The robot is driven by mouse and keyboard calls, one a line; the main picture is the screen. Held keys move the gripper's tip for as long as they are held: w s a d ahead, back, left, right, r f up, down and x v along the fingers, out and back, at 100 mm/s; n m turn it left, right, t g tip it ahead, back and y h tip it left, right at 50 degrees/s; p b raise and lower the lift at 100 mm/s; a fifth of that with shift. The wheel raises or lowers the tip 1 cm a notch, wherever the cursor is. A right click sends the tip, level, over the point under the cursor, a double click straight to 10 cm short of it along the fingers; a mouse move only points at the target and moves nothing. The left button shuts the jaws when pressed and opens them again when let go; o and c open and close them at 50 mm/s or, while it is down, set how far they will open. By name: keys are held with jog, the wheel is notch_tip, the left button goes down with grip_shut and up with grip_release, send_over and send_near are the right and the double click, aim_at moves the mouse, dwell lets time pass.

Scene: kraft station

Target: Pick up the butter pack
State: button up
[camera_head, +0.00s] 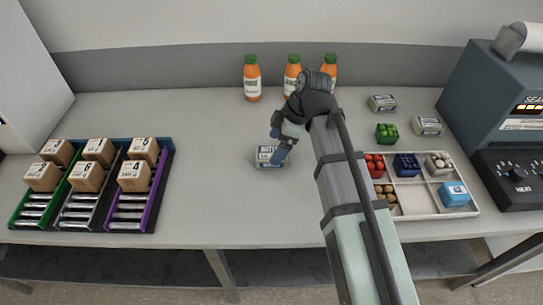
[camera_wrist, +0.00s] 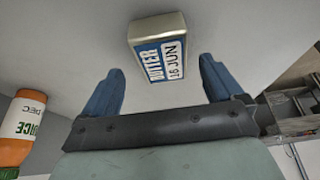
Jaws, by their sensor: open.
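A butter pack (camera_head: 266,157) with a blue and white label lies on the counter near the middle in the head view. In the wrist view the butter pack (camera_wrist: 159,47) shows its label reading BUTTER and 16 JUN. My gripper (camera_head: 277,153) is at the pack in the head view and partly covers its right side. In the wrist view my gripper (camera_wrist: 159,82) is open, with its two blue fingers spread wider than the pack. The pack lies beyond the fingertips, roughly centred between them, and nothing is held.
Several orange juice bottles (camera_head: 252,78) stand behind. Numbered boxes sit on a coloured rack (camera_head: 158,192) at left. A divided tray (camera_head: 412,196) with small packs is right of my arm. Two similar packs (camera_head: 382,103) (camera_head: 428,126) and a green pack (camera_head: 386,133) lie nearby. A sealing machine (camera_head: 500,110) stands far right.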

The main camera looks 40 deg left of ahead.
aim_at(271, 153)
jog(key=shift+x, duration=1.9)
jog(key=shift+s+d+f, duration=0.1)
jog(key=shift+s+d, duration=0.05)
jog(key=c, duration=1.2)
jog(key=shift+c, duration=0.2)
